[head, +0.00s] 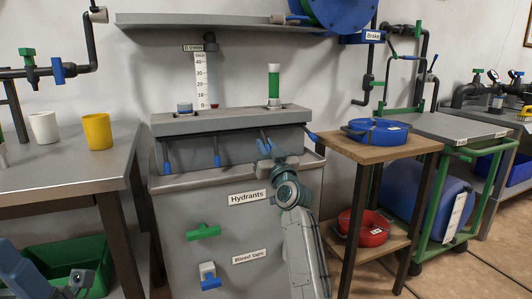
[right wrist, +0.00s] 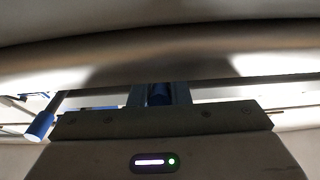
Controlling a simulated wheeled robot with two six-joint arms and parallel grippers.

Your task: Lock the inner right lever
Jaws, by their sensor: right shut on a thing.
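The grey manifold block (head: 230,121) sits on the cabinet, with several blue-tipped levers along its front. The two left levers, (head: 166,160) and (head: 217,158), hang down. The outer right lever (head: 312,136) sticks outward. My right gripper (head: 264,146) is at the inner right lever (head: 263,134), just under the block's front edge. In the right wrist view its fingers (right wrist: 158,95) are shut on that lever's blue grip (right wrist: 159,94). Another blue lever (right wrist: 41,124) stands apart at the left. My left gripper (head: 78,282) is partly seen at the lower left, its jaws unclear.
A table with a white cup (head: 44,128) and a yellow cup (head: 97,131) stands left. A wooden stand with a blue pan (head: 376,131) and a red pan (head: 364,229) is close at right. A shelf (head: 215,21) hangs above. A green crate (head: 72,263) lies low left.

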